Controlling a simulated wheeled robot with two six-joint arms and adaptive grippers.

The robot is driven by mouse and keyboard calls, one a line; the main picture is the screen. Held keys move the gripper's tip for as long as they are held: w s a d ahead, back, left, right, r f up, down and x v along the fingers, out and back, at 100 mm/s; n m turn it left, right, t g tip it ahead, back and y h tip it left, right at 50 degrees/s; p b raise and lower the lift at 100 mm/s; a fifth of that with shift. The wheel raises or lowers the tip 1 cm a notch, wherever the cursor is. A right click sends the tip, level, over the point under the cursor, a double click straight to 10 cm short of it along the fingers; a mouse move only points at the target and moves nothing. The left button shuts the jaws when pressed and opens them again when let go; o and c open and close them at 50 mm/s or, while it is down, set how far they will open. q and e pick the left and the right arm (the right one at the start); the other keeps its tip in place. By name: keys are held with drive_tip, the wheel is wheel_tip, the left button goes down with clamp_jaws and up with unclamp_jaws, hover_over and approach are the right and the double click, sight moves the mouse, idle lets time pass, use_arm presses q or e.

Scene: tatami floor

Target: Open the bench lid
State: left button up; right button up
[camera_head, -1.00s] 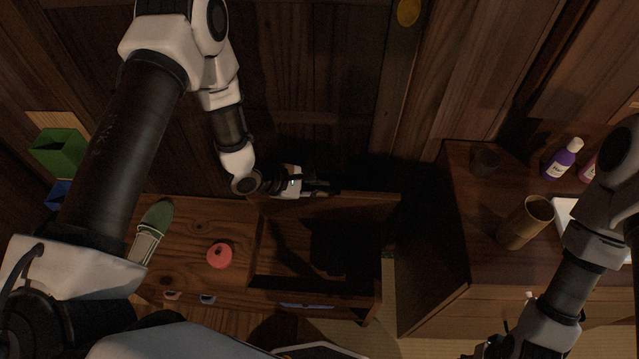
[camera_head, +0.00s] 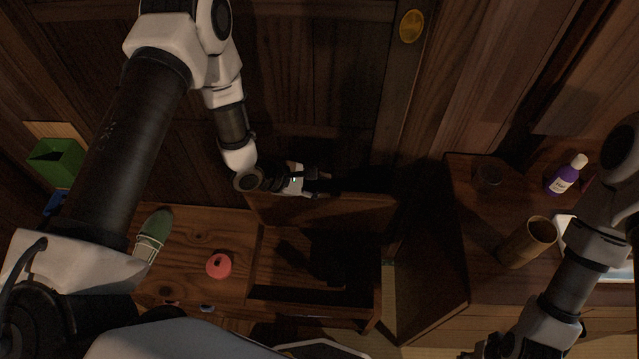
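The wooden bench (camera_head: 190,240) stands below the panelled wall. Its lid (camera_head: 330,212) is raised and stands steeply at the back, over the right part of the bench. The compartment (camera_head: 300,268) below it is open and mostly in dark shadow. My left gripper (camera_head: 322,185) is at the lid's upper edge, close to it or touching; the dark hides the contact and how far the fingers are apart. My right gripper (camera_head: 490,346) is low at the right, partly cut off by the bottom edge, away from the bench.
A red round object (camera_head: 219,265) and a green-and-white item (camera_head: 153,236) lie on the bench's left part. A green box (camera_head: 56,160) is at far left. The right cabinet (camera_head: 470,240) holds a brown cylinder (camera_head: 528,243), a dark cup (camera_head: 488,178) and a purple bottle (camera_head: 566,175).

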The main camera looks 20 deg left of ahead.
use_arm(q)
drive_tip(key=v, duration=1.2)
drive_tip(key=s+d+f+m+g+y+p, duration=0.1)
drive_tip(key=s+d+f+m+g+p, duration=0.2)
drive_tip(key=s, duration=0.4)
drive_tip(key=s+d+f+g+y, duration=0.2)
drive_tip(key=s+f, duration=0.4)
drive_tip(key=s+a+f+m+g+y, duration=0.1)
drive_tip(key=s+a+m+y, duration=0.3)
drive_tip(key=m, duration=1.1)
drive_tip(key=s+a+f, duration=0.1)
drive_tip(key=s, duration=0.2)
drive_tip(key=shift+a+m+g+y+p, duration=0.2)
drive_tip(key=shift+m+g+y+p, duration=0.1)
drive_tip(key=shift+y+p, duration=0.1)
